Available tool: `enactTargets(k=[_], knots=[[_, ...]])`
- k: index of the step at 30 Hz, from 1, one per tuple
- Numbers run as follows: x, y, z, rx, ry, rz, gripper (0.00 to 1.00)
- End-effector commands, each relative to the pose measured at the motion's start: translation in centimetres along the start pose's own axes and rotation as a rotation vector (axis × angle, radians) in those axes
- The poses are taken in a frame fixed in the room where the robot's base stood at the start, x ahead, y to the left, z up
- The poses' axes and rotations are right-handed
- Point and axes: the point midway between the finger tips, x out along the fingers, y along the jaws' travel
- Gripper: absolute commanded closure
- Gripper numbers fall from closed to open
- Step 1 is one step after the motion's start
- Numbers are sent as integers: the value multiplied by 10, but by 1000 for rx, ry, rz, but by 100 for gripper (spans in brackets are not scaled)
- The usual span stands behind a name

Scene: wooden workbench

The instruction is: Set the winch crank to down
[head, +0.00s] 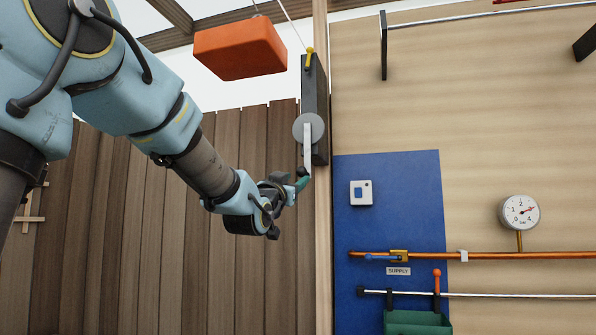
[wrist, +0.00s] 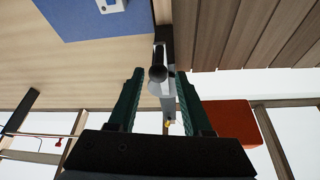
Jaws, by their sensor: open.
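The winch (head: 314,90) is a dark upright housing on the wooden post, with a round grey disc (head: 309,122). Its light grey crank arm (head: 307,150) points down from the disc in the head view. My gripper (head: 303,181) is at the crank's lower end, and its green fingers hide the handle there. In the wrist view, the crank's dark round handle (wrist: 158,74) shows end-on between the tips of my open gripper (wrist: 160,78). Both fingers look apart from it.
An orange block (head: 240,52) hangs by a line left of the winch, above my forearm. Right of the post are a blue panel (head: 400,200) with a white switch box (head: 361,193), a copper pipe (head: 500,255), a gauge (head: 519,212) and a green bin (head: 415,322).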

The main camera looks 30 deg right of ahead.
Motion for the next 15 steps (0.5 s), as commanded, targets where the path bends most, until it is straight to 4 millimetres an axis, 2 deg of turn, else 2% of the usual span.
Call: enactTargets(k=[1,6,10,15], knots=[[12,-1,-3,-6,-1,1,50],[42,-1,-2,-5,-4,0,50],[59,0,-2,-4,-2,0,50],[71,-1,0,-3,-3,-1,50]])
